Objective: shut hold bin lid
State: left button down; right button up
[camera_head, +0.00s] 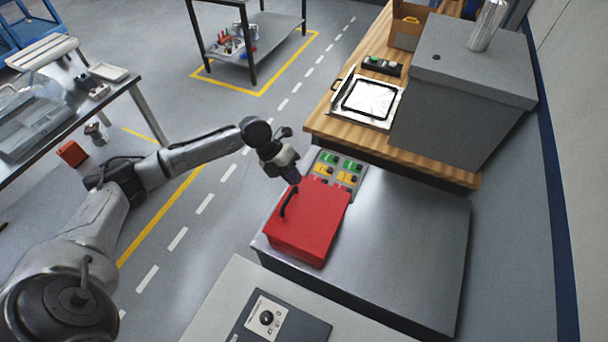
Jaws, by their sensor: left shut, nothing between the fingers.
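The hold bin (295,248) is a red box on the left part of a grey metal bench. Its red lid (318,208) lies over the top, with a dark bar handle (288,203) towards its left side. I see no clear gap between lid and box, but cannot tell whether it is fully seated. My left gripper (295,182) is shut and empty, pointing down at the far left edge of the lid, close above or touching it. The fingertips are small and partly merge with the lid behind them. My right gripper is out of view.
A tray of green and yellow pieces (338,168) sits just behind the bin. The metal bench (410,240) is clear to the right. A wooden bench (440,168) with a large grey cabinet (455,95) stands behind. A dark panel with a knob (280,325) is in front.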

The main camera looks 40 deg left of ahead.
aim_at(286, 195)
pick_arm(q)
jog(key=f, duration=0.1)
jog(key=a+f+b, duration=0.1)
jog(key=f+b, duration=0.1)
jog(key=shift+s+a+f, duration=0.3)
jog(key=shift+s+a, duration=0.05)
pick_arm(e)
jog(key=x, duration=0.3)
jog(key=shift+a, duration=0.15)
pick_arm(q)
jog(key=shift+s+a+f+b, duration=0.1)
jog(key=shift+a+f+b, duration=0.1)
jog(key=shift+f+b, duration=0.3)
jog(key=shift+s+a+f+b, duration=0.1)
jog(key=shift+a+f+b, duration=0.1)
jog(key=shift+f+b, duration=0.3)
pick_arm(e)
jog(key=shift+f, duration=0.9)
